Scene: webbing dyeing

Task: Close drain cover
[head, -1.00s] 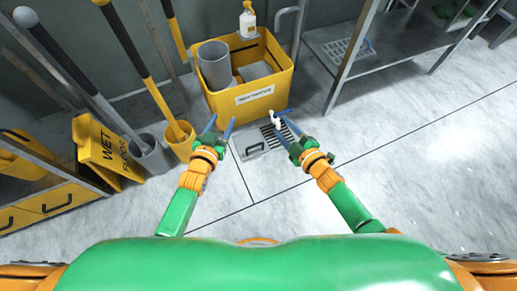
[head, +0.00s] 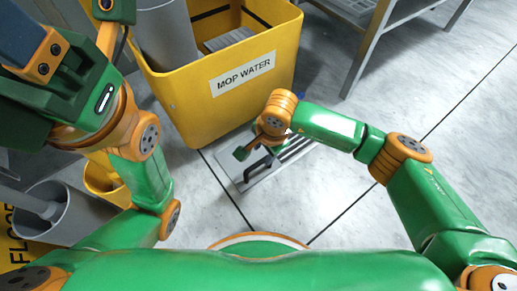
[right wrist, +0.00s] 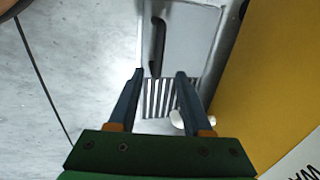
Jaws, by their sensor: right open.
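The drain cover (head: 246,178) is a flat grey metal plate with a dark handle (head: 262,163), in the floor in front of the yellow bin. Slots of the drain grate (head: 304,149) show uncovered beside the plate. In the right wrist view the plate (right wrist: 192,45) and handle (right wrist: 157,47) lie beyond my fingertips. My right gripper (right wrist: 159,73) is open and empty, above the drain with its fingers toward the handle. The arm partly hides the drain in the head view. My left gripper (head: 62,85) is raised close to the camera at upper left; its fingertips are unclear.
The yellow bin (head: 222,105) labelled MOP WATER stands right behind the drain. A small white object (right wrist: 178,119) shows beside the right finger. A grey bucket (head: 50,212) is at left, and a metal rack (head: 375,40) at upper right. The floor to the right is clear.

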